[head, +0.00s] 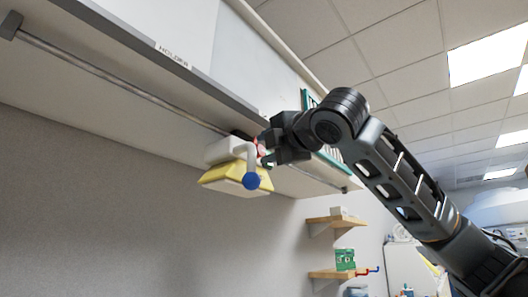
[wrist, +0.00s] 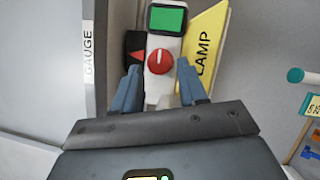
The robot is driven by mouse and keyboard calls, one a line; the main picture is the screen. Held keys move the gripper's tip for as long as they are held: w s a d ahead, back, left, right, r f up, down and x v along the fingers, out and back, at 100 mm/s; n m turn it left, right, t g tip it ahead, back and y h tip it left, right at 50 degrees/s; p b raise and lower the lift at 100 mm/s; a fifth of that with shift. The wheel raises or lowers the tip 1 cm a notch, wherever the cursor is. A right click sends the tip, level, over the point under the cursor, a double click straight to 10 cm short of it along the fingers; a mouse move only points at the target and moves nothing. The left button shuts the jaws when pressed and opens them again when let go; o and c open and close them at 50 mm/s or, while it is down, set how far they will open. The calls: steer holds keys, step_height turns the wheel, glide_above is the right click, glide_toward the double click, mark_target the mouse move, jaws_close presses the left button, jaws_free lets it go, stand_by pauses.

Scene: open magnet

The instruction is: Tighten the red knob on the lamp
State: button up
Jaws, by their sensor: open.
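The red knob (wrist: 159,61) is round with a pale line on it, on a white housing below a green screen (wrist: 167,19) in the wrist view. A yellow plate (wrist: 203,50) marked LAMP lies right beside the housing. My gripper (wrist: 158,66) is open, with one blue finger on each side of the knob; contact cannot be told. In the head view, my gripper (head: 268,152) is at the lamp's white housing (head: 225,150) and yellow part (head: 225,181), under the shelf. A small bit of red (head: 262,147) shows there, mostly hidden by the gripper.
A white lever with a blue ball (head: 251,181) hangs in front of the lamp. A metal rail (head: 120,82) runs under the overhead shelf. Small wooden shelves (head: 335,221) stand lower right.

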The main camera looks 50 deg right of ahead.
steer(key=b+v, duration=0.1)
steer(key=v, duration=0.4)
steer(key=shift+s+f, duration=0.1)
steer(key=shift+s, duration=0.15)
stand_by(0.3)
